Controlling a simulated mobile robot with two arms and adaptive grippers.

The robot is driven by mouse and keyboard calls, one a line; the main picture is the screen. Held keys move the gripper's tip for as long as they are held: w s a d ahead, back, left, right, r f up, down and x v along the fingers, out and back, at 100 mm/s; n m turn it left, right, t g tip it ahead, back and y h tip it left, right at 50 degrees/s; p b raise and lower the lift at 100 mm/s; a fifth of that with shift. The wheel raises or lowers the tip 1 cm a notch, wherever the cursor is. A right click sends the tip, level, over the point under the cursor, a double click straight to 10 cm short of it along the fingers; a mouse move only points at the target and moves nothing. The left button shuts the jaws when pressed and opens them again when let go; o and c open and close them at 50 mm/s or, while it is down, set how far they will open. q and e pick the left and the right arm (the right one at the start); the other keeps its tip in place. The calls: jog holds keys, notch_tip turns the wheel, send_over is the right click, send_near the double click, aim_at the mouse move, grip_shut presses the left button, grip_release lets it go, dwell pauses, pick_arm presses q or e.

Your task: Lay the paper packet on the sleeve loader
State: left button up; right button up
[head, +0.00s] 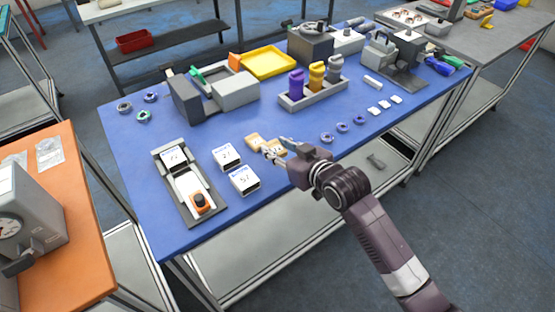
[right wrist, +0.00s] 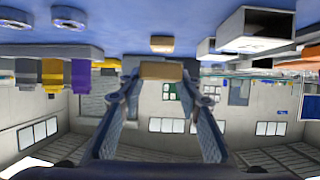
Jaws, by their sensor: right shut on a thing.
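My right gripper (head: 275,151) is shut on a small tan paper packet (right wrist: 161,71), held between its fingertips low over the blue table. A second tan packet (head: 253,140) lies on the table just beyond it; it also shows in the right wrist view (right wrist: 162,44). My left gripper is not in view.
Two white open-ended sleeves (head: 227,156) (head: 244,180) stand between the loader and my right gripper. Purple and yellow bottles (head: 297,82) stand in a grey rack behind. Blue rings (head: 343,127) and white pieces lie to the right. The front middle of the table is clear.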

aim_at(278, 168)
jog(key=shift+f+p, duration=0.5)
jog(key=shift+f, duration=2.3)
jog(key=shift+f, duration=0.1)
jog(key=o, duration=1.2)
jog(key=shift+c, duration=0.2)
